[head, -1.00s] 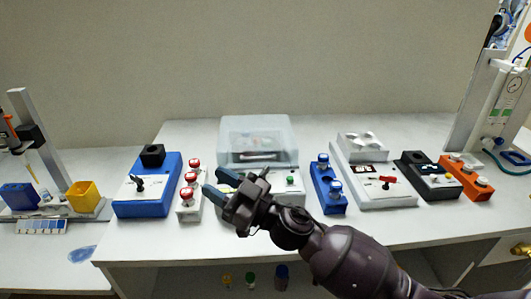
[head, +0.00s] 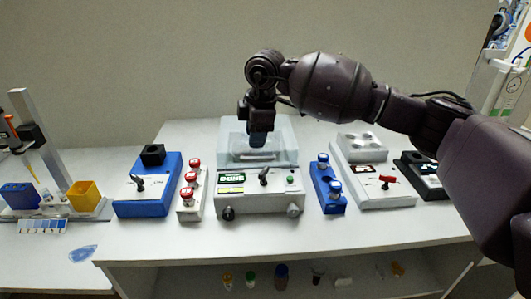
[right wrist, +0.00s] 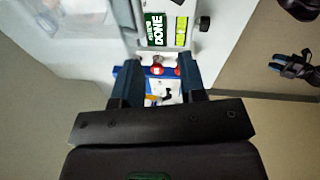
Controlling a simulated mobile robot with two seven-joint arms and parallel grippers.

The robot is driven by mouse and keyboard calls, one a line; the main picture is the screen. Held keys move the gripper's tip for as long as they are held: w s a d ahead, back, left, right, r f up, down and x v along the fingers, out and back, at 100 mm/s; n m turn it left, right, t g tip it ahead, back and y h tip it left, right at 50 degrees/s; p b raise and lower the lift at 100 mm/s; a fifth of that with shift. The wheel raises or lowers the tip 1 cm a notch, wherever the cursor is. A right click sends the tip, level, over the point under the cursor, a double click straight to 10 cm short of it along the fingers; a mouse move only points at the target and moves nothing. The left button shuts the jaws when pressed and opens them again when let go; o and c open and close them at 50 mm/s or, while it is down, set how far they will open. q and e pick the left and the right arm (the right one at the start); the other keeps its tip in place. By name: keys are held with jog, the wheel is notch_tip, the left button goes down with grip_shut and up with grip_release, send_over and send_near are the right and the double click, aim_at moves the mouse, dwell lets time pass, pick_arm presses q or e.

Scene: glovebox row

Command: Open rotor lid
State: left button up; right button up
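The clear rotor lid (head: 286,138) sits at the back of the grey-white centrifuge (head: 286,204) in the middle of the bench. It looks closed, though my right arm partly covers it. My right gripper (head: 258,138) points down in front of the lid's top part in the head view; I cannot tell whether it touches. In the right wrist view its two fingers (right wrist: 160,86) are apart with nothing held between them.
A red-capped rack (head: 190,190) and blue device (head: 146,192) stand left of the centrifuge. A blue rack (head: 327,193) and white device (head: 374,187) with a red lever stand close on its right. The bench front is clear.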

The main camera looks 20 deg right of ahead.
aim_at(265, 158)
jog(key=shift+m+h, duration=0.7)
jog(key=shift+h, duration=0.2)
jog(key=w+d+f, duration=0.1)
jog(key=f, duration=0.1)
jog(key=w+d+f, duration=0.1)
jog(key=f, duration=0.2)
jog(key=d+f+b, duration=0.1)
jog(key=f, duration=0.2)
jog(key=shift+w+d+f, duration=0.1)
jog(key=shift+w+d, duration=0.15)
jog(key=shift+w, duration=0.15)
jog(key=shift+c, duration=0.3)
grip_shut()
